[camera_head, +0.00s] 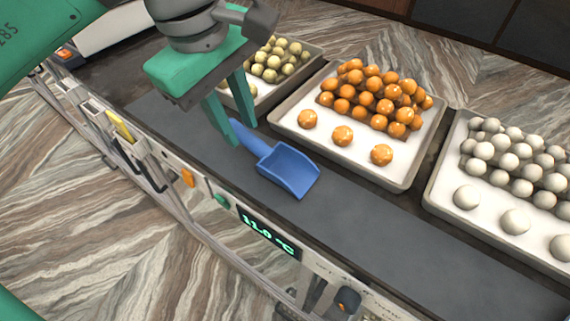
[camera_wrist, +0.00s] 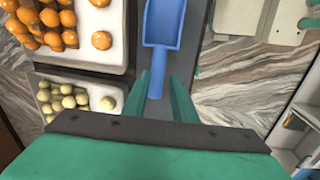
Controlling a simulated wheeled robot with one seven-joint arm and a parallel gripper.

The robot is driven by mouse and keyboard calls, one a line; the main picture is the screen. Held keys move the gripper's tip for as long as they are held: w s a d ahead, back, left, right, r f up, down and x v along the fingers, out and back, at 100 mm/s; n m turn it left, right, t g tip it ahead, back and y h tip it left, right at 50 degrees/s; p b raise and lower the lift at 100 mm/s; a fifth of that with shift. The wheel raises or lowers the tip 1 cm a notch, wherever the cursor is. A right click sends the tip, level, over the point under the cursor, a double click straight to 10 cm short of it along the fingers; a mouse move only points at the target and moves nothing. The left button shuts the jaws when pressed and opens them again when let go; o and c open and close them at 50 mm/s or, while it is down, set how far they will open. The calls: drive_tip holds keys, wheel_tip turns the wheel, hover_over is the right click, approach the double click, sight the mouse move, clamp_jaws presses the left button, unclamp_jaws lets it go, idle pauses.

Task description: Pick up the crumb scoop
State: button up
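The blue crumb scoop (camera_head: 286,167) lies on the dark counter strip, in front of the tray of orange sweets. Its pan points to the lower right and its handle (camera_head: 247,137) to the upper left. In the wrist view the scoop (camera_wrist: 162,24) lies straight ahead, with its handle (camera_wrist: 157,75) reaching back between my fingers. My gripper (camera_head: 237,128) points down with its two green fingers apart, one on each side of the handle end. In the wrist view my gripper (camera_wrist: 163,84) shows gaps beside the handle. Whether the fingertips are at handle height is hard to tell.
A tray of orange sweets (camera_head: 398,178) stands behind the scoop. A tray of pale green sweets (camera_head: 313,57) is close behind my gripper, and a tray of white sweets (camera_head: 433,191) is at right. The counter strip (camera_head: 400,238) right of the scoop is clear.

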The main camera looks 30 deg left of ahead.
sight(248, 134)
drive_tip(key=f, duration=0.2)
drive_tip(key=w+f, duration=0.1)
drive_tip(key=f, duration=0.1)
drive_tip(key=shift+w+d+f, duration=0.1)
drive_tip(key=shift+d+f, duration=0.1)
drive_tip(key=shift+f, duration=0.15)
drive_tip(key=shift+w, duration=0.15)
